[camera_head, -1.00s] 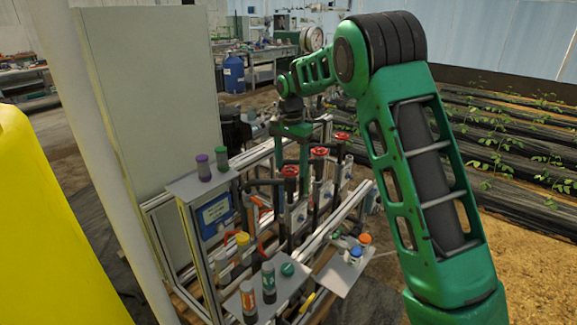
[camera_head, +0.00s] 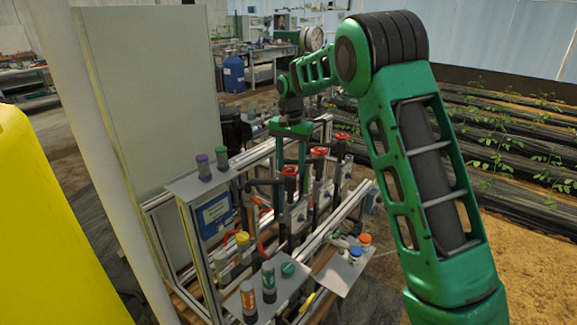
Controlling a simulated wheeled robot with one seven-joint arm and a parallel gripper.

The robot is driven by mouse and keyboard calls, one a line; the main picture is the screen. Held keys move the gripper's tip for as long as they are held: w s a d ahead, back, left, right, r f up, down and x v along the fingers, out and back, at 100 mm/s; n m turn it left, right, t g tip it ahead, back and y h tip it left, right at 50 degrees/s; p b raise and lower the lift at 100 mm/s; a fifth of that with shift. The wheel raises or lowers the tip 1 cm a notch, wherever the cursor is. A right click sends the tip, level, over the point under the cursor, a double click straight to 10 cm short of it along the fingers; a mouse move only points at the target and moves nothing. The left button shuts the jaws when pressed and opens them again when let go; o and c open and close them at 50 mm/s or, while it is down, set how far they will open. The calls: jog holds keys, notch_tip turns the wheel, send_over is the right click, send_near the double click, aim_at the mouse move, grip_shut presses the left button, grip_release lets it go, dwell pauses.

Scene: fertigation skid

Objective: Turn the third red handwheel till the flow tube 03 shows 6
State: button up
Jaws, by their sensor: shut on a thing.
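Three red handwheels stand in a row on the skid: the nearest handwheel (camera_head: 290,170), the middle handwheel (camera_head: 319,152) and the farthest handwheel (camera_head: 342,136). My gripper (camera_head: 291,164) points down at the nearest handwheel, with its fingers on either side of it. It is shut on that wheel, though the exact contact is small and partly hidden. Which wheel counts as the third cannot be told from markings here. The flow tubes are too small to single out, and no reading or number is legible.
The skid frame (camera_head: 178,198) carries a shelf with purple-capped (camera_head: 203,168) and green-capped (camera_head: 222,160) containers. A lower plate with orange-capped (camera_head: 248,300) and green-capped (camera_head: 268,280) bottles is at the front. A yellow tank (camera_head: 50,230) is at left, planted beds (camera_head: 500,140) at right.

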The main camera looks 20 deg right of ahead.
aim_at(291, 169)
jog(key=n, duration=0.5)
jog(key=shift+n, duration=0.3)
jog(key=n, duration=1.6)
jog(key=shift+n, duration=0.3)
jog(key=o, duration=1)
jog(key=shift+o, duration=0.2)
notch_tip(291, 169, up, 11)
